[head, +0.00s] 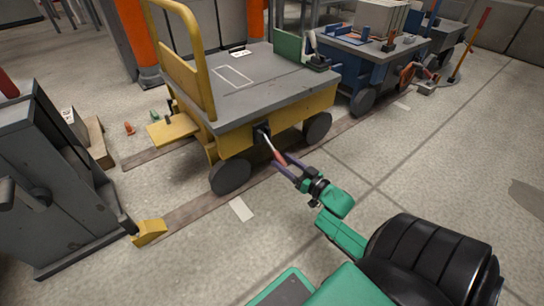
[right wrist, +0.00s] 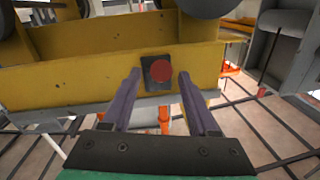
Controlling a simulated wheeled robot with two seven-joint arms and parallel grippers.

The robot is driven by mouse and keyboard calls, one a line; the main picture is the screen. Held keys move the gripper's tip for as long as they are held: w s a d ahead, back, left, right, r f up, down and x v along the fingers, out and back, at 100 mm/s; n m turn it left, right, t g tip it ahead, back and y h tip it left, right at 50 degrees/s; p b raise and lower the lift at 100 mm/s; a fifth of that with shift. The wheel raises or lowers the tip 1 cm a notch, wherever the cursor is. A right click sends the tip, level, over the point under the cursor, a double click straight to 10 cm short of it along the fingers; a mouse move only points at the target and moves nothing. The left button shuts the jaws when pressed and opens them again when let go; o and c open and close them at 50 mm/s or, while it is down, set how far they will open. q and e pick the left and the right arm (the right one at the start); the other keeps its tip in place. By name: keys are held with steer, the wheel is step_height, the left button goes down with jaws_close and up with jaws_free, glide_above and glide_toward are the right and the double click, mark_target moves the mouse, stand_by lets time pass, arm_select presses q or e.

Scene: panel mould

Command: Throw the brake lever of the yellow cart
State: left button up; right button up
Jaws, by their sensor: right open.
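The yellow cart (head: 270,114) stands at the upper middle of the head view, with a grey deck and a yellow push handle. Its brake lever (head: 278,155) sticks out from the near side, with a pale rod and a red grip. In the right wrist view the red grip (right wrist: 161,71) shows nearly end-on, before a dark plate on the yellow side panel. My right gripper (head: 285,164) is at the grip's outer end. Its two dark fingers are open, one on each side of the grip, with gaps visible in the wrist view. My left gripper is not in view.
A blue cart (head: 368,67) with boxes stands behind to the right. A yellow wedge (head: 149,232) lies on the floor near a dark grey machine (head: 50,185) at left. An orange post (head: 137,40) stands behind.

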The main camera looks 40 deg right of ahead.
steer(key=w, duration=0.1)
steer(key=w+b, duration=0.1)
steer(key=w, duration=0.1)
steer(key=w+b, duration=0.1)
steer(key=w, duration=0.1)
steer(key=shift+w+a+f, duration=0.2)
steer(key=shift+w+a, duration=0.05)
steer(key=shift+w+r, duration=0.15)
steer(key=shift+w, duration=0.2)
steer(key=shift+c, duration=0.2)
jaws_close()
stand_by(0.5)
